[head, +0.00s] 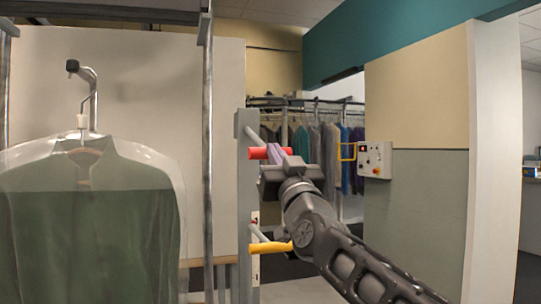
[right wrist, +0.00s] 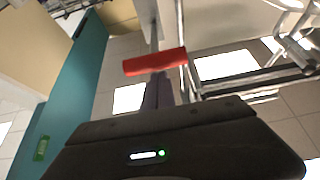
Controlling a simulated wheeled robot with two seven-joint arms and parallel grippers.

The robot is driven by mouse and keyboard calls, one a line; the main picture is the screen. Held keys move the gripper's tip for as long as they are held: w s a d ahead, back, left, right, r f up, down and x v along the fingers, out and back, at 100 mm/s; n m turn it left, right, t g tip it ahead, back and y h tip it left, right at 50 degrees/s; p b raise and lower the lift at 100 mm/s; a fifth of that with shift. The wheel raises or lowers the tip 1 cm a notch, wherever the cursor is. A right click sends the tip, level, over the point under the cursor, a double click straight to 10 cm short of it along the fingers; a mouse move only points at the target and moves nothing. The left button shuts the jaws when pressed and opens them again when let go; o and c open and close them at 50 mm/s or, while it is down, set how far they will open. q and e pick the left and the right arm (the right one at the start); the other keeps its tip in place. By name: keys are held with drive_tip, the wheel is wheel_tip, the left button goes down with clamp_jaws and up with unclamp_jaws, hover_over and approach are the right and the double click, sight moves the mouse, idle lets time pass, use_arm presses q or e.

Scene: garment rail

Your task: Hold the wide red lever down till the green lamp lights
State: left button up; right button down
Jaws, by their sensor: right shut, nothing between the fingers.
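The wide red lever (head: 257,153) sticks out from a grey upright post (head: 245,200) in the head view. In the right wrist view the red lever (right wrist: 155,61) lies across the tips of my shut right fingers (right wrist: 158,92). The fingers hold nothing; I cannot tell whether they touch the lever. I cannot make out a lit green lamp on the post. My left gripper is not in view.
A yellow lever (head: 270,247) is lower on the same post. A green garment under clear plastic (head: 85,220) hangs at left. A control box (head: 375,160) is on the right wall. Several garments (head: 325,150) hang on a rail behind.

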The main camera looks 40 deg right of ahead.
drive_tip(key=v, duration=0.7)
drive_tip(key=shift+s+f+b, duration=0.15)
drive_tip(key=shift+f+b, duration=0.15)
drive_tip(key=shift+b, duration=0.1)
